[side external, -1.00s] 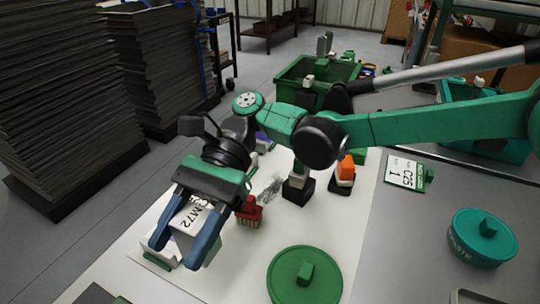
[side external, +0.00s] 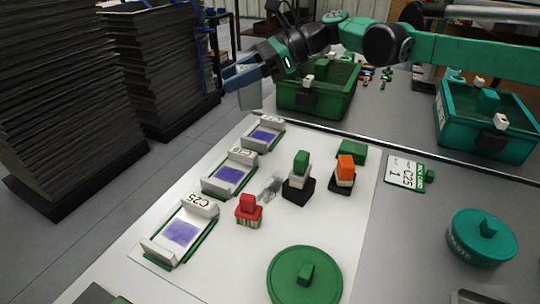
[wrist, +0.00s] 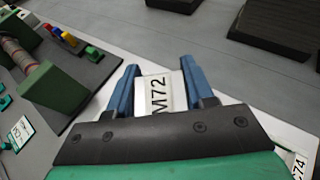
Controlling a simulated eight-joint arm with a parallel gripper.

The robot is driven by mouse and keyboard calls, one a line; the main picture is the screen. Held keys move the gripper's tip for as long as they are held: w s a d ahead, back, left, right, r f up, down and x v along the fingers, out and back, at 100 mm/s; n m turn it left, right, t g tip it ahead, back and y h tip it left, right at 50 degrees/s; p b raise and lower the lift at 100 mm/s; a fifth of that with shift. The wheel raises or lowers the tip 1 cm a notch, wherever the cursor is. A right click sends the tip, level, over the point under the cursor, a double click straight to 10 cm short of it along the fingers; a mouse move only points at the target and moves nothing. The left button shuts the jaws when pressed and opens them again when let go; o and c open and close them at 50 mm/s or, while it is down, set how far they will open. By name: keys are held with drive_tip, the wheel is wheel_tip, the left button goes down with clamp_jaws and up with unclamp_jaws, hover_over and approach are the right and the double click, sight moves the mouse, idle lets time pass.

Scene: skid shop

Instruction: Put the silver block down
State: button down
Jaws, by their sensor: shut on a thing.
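The silver block (side external: 250,96) is a pale grey block with a label, hanging between the blue fingers of my gripper (side external: 242,78). In the side view it is at the far left corner of the work area, left of the green bin, held in the air. The wrist view shows the block (wrist: 157,93) between the two blue fingers of my gripper (wrist: 158,85), with "M72" readable on its face. My gripper is shut on it. The block's underside is hidden in the wrist view.
The green bin (side external: 302,101) stands right of the block; a teal bin (side external: 461,121) is farther right. Three trays with purple pads (side external: 181,233) line the white board (side external: 235,275). Stamps, including a red one (side external: 248,213), and a green round lid (side external: 285,285) stand there. Stacked dark sheets (side external: 60,100) are left.

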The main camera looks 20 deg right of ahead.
drive_tip(key=w+d+m+t+h, duration=0.2)
drive_tip(key=w+d+m+t, duration=0.25)
drive_tip(key=d, duration=0.35)
drive_tip(key=w+d+m+t+h, duration=0.2)
drive_tip(key=w+d+m+t, duration=0.15)
drive_tip(key=w+d, duration=0.4)
drive_tip(key=f, duration=0.6)
drive_tip(key=s+d+f, duration=0.1)
drive_tip(key=f, duration=1.2)
drive_tip(key=shift+s+d+f, duration=0.15)
drive_tip(key=shift+s+d, duration=0.05)
drive_tip(key=shift+s, duration=0.15)
drive_tip(key=shift+f, duration=0.15)
drive_tip(key=shift+c, duration=1.6)
unclamp_jaws()
